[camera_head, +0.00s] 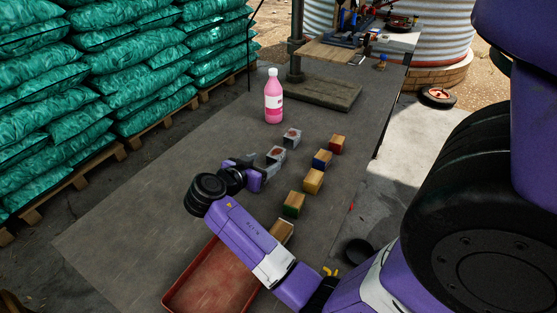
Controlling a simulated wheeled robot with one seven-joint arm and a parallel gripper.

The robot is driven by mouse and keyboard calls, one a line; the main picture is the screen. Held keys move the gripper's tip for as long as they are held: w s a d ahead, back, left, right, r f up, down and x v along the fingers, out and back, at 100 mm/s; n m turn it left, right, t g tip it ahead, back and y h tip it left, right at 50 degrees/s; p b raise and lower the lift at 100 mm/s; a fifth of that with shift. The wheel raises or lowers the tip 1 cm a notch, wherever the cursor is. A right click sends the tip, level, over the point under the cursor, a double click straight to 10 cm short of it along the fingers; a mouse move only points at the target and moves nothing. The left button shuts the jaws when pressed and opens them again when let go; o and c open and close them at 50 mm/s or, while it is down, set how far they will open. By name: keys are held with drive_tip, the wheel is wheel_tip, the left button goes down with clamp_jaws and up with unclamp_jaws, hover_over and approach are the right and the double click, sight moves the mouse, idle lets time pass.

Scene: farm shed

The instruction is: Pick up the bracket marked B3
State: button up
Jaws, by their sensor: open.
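Two grey brackets with reddish marks stand on the dark table: a far one (292,138) and a nearer one (276,155). Their marks are too small to read, so I cannot tell which is B3. My gripper (262,169) is open, close to the left and near side of the nearer bracket. Its fingers are small and partly hidden by its own body, and I cannot tell whether they touch that bracket. Anything behind the gripper and wrist is hidden.
Several coloured blocks (313,181) stand in a row to the right. A pink bottle (274,101) stands behind the brackets. A red tray (181,289) lies at the near edge, partly under my arm. A post on a flat base (318,94) stands farther back. The table's left is clear.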

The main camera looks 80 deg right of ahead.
sight(274, 155)
drive_tip(key=x, duration=0.7)
drive_tip(key=shift+w+d, duration=0.25)
drive_tip(key=shift+d, duration=0.1)
drive_tip(key=shift+c, duration=0.2)
clamp_jaws()
